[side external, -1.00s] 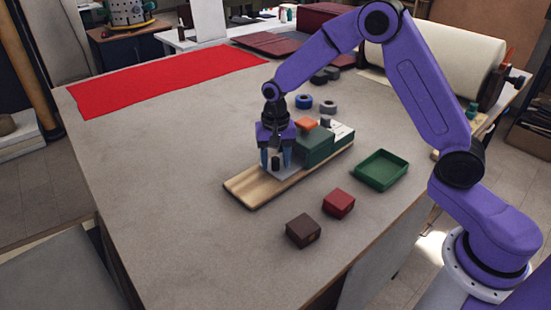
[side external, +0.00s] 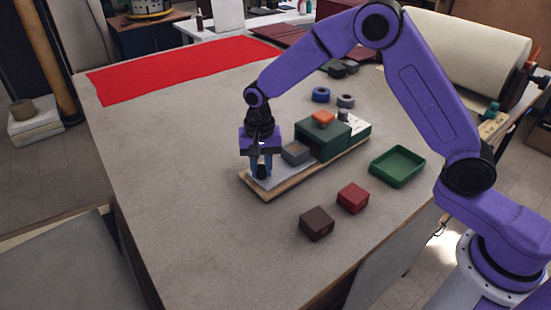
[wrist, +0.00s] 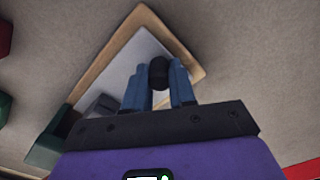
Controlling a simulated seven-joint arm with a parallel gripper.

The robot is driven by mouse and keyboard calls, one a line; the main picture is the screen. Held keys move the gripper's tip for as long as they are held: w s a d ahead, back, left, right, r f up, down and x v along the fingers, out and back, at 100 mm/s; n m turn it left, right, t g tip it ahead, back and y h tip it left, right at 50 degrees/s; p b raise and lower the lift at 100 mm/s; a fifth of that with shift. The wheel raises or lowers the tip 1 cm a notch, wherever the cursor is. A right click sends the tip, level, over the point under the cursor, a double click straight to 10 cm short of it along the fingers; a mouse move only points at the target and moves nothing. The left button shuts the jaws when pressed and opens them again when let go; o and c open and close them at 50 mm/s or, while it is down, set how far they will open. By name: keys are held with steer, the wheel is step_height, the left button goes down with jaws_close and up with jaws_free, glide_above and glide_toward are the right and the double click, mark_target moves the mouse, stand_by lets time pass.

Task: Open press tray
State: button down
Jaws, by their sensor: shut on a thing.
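The press has a green housing (side external: 325,140) on a wooden base (side external: 270,193). Its light grey tray (side external: 283,171) is slid out of the housing along the base, towards the left. A grey block (side external: 296,152) lies on the tray near the housing opening. My gripper (side external: 261,174) is at the tray's outer end, shut on the black tray knob (side external: 261,172). In the wrist view the knob (wrist: 158,73) sits between the two blue fingers, with the tray (wrist: 139,57) and the base's wooden rim around it.
A dark brown block (side external: 317,224) and a red block (side external: 353,198) stand in front of the press. A green open tray (side external: 397,166) is to its right. A red cloth (side external: 180,68) lies at the back left. The table left of the press is clear.

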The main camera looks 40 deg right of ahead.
steer(key=shift+a, duration=0.25)
steer(key=c, duration=0.9)
jaws_free()
step_height(320, 180, up, 18)
steer(key=shift+f, duration=0.25)
steer(key=shift+s, duration=0.1)
